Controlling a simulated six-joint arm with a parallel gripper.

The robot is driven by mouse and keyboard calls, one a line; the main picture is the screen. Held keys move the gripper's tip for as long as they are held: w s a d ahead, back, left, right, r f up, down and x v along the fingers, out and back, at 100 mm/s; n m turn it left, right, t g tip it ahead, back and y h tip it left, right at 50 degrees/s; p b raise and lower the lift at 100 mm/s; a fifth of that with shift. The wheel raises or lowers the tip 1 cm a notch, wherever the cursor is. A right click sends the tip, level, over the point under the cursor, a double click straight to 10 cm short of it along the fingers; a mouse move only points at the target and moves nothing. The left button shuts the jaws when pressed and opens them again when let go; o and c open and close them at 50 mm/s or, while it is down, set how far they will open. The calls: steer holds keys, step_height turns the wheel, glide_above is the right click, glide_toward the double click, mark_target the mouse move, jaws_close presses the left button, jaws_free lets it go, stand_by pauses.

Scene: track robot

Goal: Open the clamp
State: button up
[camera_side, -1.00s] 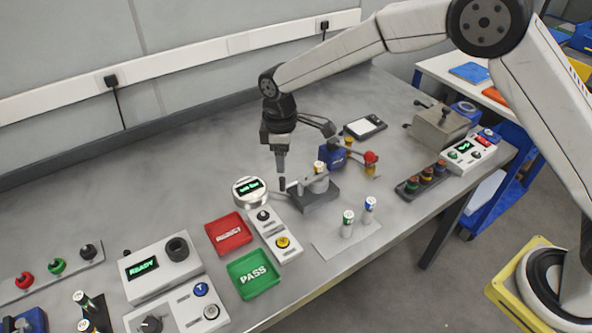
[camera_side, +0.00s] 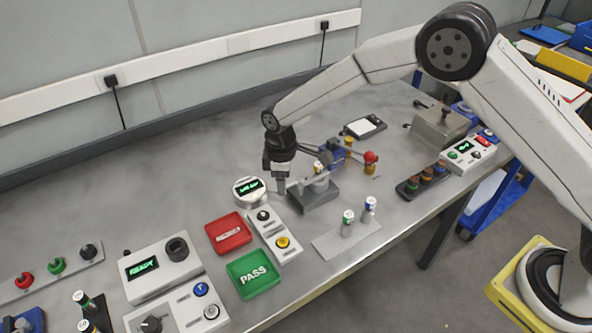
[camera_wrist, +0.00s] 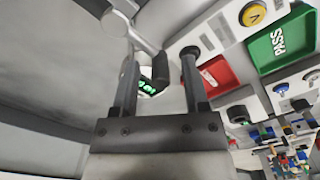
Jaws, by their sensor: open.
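The clamp (camera_side: 318,194) is a grey block with a light metal lever, standing mid-bench. A small cell, partly hidden, shows at its back. My gripper (camera_side: 281,190) is lowered at the clamp's left end, where the lever's handle was seen earlier. In the wrist view the gripper (camera_wrist: 159,58) is open, with a finger on each side. A light grey rod ending in a black grip (camera_wrist: 160,68), apparently the clamp's handle, shows between the fingers. I cannot tell whether either finger touches it. In the side view the gripper hides the handle.
A round display gauge (camera_side: 250,190) stands close left of my gripper. A red tray (camera_side: 229,234), a green PASS tray (camera_side: 253,275) and a button panel (camera_side: 275,234) lie in front. A blue device with a red knob (camera_side: 370,158) is behind.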

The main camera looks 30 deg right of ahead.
steer(key=shift+f, duration=0.25)
jaws_close()
steer(key=shift+s+a+f, duration=0.1)
steer(key=shift+s, duration=0.1)
stand_by(1.1)
